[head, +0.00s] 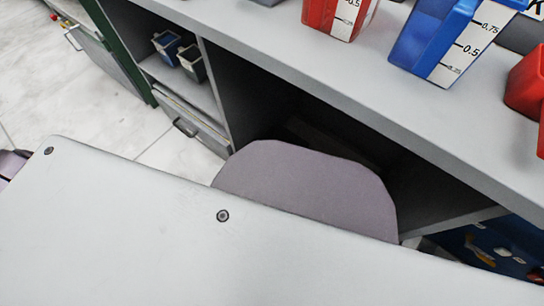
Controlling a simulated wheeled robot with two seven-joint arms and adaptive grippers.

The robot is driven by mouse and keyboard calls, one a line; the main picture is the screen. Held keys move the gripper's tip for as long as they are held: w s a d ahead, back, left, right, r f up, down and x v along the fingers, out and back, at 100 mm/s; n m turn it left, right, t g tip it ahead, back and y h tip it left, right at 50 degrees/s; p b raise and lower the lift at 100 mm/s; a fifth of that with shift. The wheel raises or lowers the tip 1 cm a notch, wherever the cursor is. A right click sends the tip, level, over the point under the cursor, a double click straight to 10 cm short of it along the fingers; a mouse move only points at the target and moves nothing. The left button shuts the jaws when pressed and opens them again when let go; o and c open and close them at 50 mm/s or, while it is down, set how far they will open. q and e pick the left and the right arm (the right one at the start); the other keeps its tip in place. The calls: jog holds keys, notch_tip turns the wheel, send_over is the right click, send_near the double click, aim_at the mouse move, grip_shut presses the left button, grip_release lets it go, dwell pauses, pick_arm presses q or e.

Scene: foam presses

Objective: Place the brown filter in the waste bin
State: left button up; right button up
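I cannot make out a brown filter in the head view. A blue container (505,243) with small white, orange and other bits on or in it shows at the lower right edge, partly cut off. I cannot tell whether it is the waste bin. Neither of my grippers can be made out in this view.
A grey workbench (290,50) crosses the view, bearing red (338,15) and blue (435,40) measuring containers. Below it are a dark open bay and a shelf with small blue (168,45) and black (191,62) bins. Pale floor (60,95) is clear at left.

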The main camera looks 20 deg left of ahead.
pick_arm(q)
jog(key=shift+s+f, duration=0.15)
jog(key=shift+f, duration=0.15)
